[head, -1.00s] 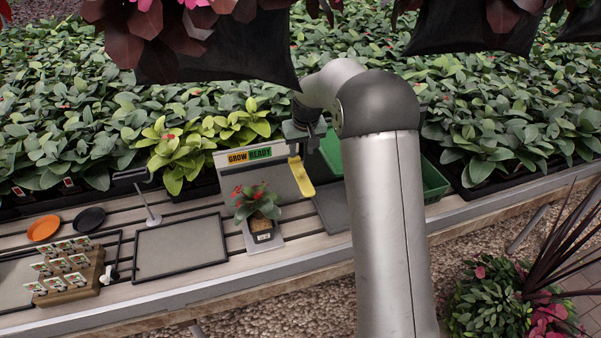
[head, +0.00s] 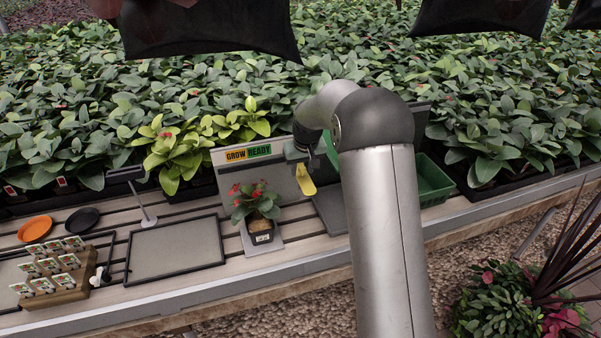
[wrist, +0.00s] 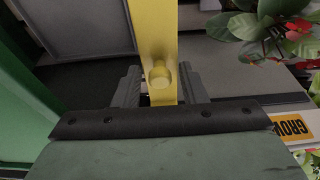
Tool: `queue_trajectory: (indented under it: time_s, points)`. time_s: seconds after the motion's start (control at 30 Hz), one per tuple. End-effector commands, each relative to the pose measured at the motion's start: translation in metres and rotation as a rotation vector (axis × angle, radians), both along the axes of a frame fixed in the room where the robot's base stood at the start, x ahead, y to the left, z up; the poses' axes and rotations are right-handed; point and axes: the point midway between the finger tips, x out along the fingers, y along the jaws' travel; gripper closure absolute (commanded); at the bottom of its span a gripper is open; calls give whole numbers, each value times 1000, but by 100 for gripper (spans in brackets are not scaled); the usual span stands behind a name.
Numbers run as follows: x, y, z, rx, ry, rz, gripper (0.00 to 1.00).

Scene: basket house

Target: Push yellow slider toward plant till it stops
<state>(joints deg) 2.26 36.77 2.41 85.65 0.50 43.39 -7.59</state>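The yellow slider (head: 305,181) is a narrow upright strip at the right side of the panel with the "GROW READY" sign (head: 248,153). In the wrist view the slider (wrist: 158,35) runs between my gripper's fingers, with a round yellow knob (wrist: 160,76) on it. My gripper (wrist: 163,88) has one finger on each side of the strip; whether both touch it is unclear. In the head view my gripper (head: 303,150) is at the slider's top, partly hidden by my arm. The potted plant with red flowers (head: 256,203) stands left of the slider, on a grey base.
A green crate (head: 432,182) stands right of my arm, and a grey plate lies behind the arm. To the left are a black-framed tray (head: 175,250), a wooden block with seed labels (head: 60,280), and orange (head: 35,228) and black (head: 82,220) saucers. Dense foliage fills the back.

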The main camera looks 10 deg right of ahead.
Motion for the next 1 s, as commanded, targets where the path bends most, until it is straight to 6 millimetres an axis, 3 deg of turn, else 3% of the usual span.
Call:
queue_trajectory:
  time_s: [0.37, 1.0]
  points:
    - [0, 1, 0, 0, 0, 0, 62]
    - [-4, 33, 0, 0, 0, 2, 62]
